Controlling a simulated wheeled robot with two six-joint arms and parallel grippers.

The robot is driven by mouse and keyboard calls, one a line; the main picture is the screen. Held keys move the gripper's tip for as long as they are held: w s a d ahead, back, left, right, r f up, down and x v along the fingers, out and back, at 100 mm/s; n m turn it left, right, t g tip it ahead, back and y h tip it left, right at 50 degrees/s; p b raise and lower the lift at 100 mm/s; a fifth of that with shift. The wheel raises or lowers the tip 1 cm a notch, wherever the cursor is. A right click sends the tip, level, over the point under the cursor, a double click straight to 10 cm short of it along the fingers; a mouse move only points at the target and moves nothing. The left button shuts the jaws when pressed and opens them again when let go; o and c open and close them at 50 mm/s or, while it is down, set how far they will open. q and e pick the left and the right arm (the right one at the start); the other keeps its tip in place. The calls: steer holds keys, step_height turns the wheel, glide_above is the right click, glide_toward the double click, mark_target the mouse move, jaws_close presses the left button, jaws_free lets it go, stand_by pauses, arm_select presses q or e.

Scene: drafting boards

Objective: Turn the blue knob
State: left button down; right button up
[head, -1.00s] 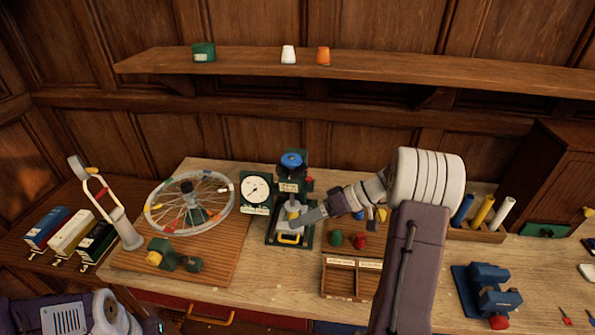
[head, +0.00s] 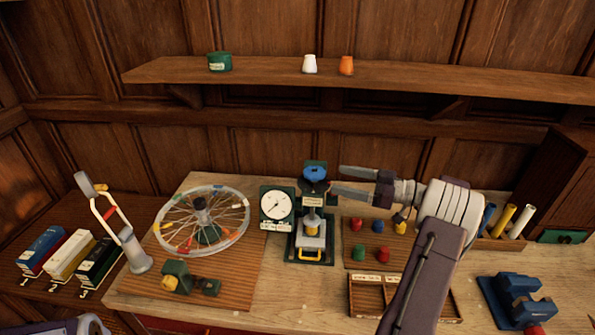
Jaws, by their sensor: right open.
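The blue knob (head: 315,173) sits on top of a small dark green press (head: 312,200) on the wooden bench. A grey block and a yellow handle (head: 310,254) show at the foot of the press. My right gripper (head: 337,181) is open and empty. Its two fingers point left, just right of the knob and at about its height. Whether a fingertip touches the knob I cannot tell.
A white dial gauge (head: 276,205) stands left of the press, with a spoked wheel (head: 203,218) further left. Several coloured knobs lie on a board (head: 350,256) to the right, behind a wooden divided tray (head: 366,296). A shelf (head: 270,79) runs above.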

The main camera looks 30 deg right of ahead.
mark_target(317, 171)
steer(key=p+x, duration=0.1)
steer(key=x, duration=0.3)
steer(key=p+x, duration=0.2)
steer(key=x, duration=0.2)
steer(key=shift+w+a+r+p, duration=0.1)
steer(key=shift+w+r+p, duration=0.1)
steer(key=shift+w+p, duration=0.1)
steer(key=shift+c, duration=0.4)
